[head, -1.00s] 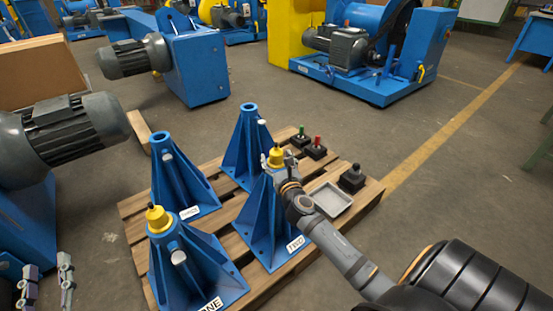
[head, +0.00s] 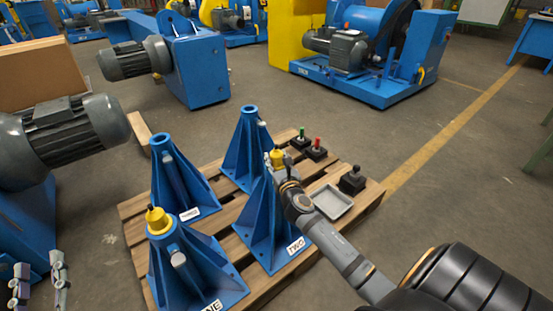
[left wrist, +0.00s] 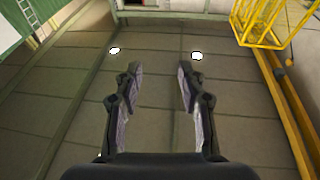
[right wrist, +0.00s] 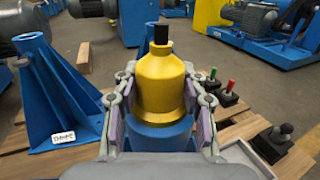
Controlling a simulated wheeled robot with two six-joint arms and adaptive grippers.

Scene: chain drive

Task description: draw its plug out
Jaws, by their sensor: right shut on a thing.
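The blue stand marked TWO (head: 268,230) stands on the pallet with a yellow plug (head: 277,157) at its top. My right gripper (head: 285,175) is shut on this plug. In the right wrist view the yellow plug (right wrist: 163,85), with a black tip, is upright between both fingers, directly over the blue stand top (right wrist: 160,138). The fingers hide its lower sides, so I cannot tell how deep it sits. A second yellow plug (head: 158,221) sits on stand ONE (head: 190,272). My left gripper (head: 38,286) is open and empty at the lower left; its fingers (left wrist: 155,75) are apart.
Two more blue stands, the left one (head: 178,180) and the back one (head: 245,150), have open tops. A grey tray (head: 332,201) and small black bases with green (head: 301,139), red (head: 315,150) and black (head: 352,180) tops are at the pallet's right.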

